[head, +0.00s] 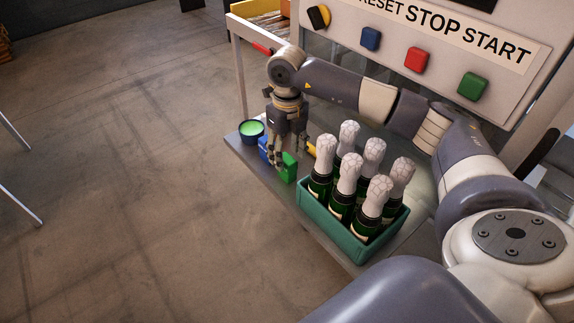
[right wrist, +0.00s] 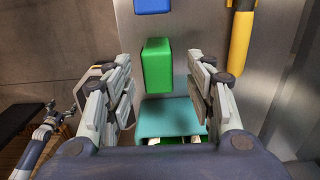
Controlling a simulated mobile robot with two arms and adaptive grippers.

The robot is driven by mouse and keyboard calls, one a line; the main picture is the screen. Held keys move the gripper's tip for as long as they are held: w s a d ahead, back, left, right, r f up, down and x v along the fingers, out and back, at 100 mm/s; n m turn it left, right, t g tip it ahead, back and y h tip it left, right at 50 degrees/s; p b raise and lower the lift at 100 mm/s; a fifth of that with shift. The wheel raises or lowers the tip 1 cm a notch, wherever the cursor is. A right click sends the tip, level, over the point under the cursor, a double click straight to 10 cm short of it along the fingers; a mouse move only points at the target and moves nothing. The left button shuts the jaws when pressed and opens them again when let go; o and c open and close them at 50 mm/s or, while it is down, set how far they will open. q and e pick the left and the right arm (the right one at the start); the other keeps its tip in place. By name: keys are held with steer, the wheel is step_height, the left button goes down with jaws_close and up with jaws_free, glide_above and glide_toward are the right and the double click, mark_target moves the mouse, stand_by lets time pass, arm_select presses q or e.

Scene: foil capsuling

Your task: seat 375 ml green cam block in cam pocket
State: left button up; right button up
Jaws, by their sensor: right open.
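The green cam block (head: 289,167) stands on the grey bench, below and partly behind my right gripper (head: 279,158) in the head view. In the right wrist view the green block (right wrist: 157,65) shows between the two spread fingers of my right gripper (right wrist: 158,75), with a gap on each side. The right gripper is open and holds nothing. I cannot make out the cam pocket. What looks like my left arm shows at the lower left of the right wrist view, but too small to tell its jaws.
A blue block (head: 263,149) stands beside the green one, near a dark pot with green contents (head: 252,131). A yellow part (right wrist: 241,45) lies to the right in the wrist view. A teal crate (head: 340,236) of foil-topped bottles stands close by. A button panel (head: 440,60) rises behind.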

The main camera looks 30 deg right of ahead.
mark_target(287, 158)
step_height(287, 158, down, 2)
steer(key=shift+s+a+f, duration=0.1)
steer(key=shift+a+f, duration=0.05)
steer(key=shift+f, duration=0.4)
steer(key=shift+c, duration=0.6)
steer(key=c, duration=0.9)
jaws_close()
arm_select(q)
steer(key=shift+w+d+r, duration=0.35)
steer(key=shift+w+r, duration=0.15)
